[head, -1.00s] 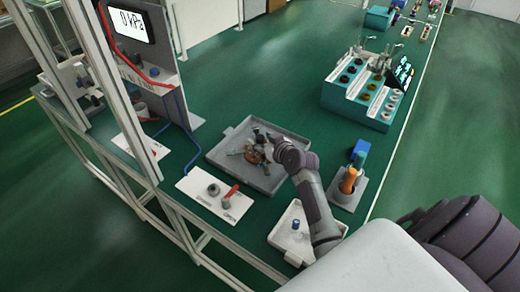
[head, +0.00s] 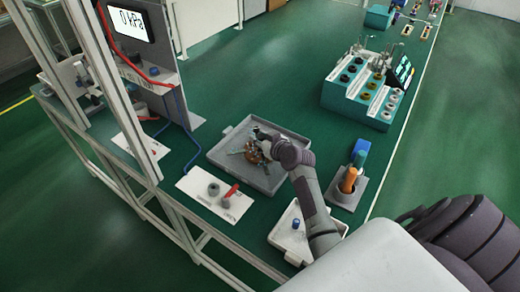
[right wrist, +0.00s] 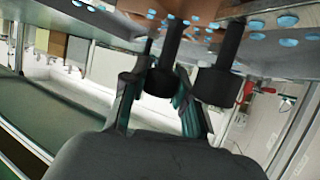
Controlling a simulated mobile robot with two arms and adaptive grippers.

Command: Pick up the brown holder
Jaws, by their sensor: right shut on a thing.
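The brown holder (head: 252,152) shows small in the head view, in the grey tray and partly covered by my right gripper (head: 265,140). In the right wrist view a brown surface with pale blue dots (right wrist: 200,32) fills the top, with dark posts standing out from it. My right gripper (right wrist: 160,90) has its fingers on either side of one dark post and is shut on the holder there. Whether the holder is clear of the tray floor I cannot tell. My left gripper is not in view.
The grey tray (head: 228,171) has low walls around the holder. A white plate (head: 193,185) with grey rings and a red-handled tool lies to its left. A white bin (head: 285,238) and a grey stand (head: 342,203) with orange and blue items are near my arm. A teal rack (head: 345,103) stands further back.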

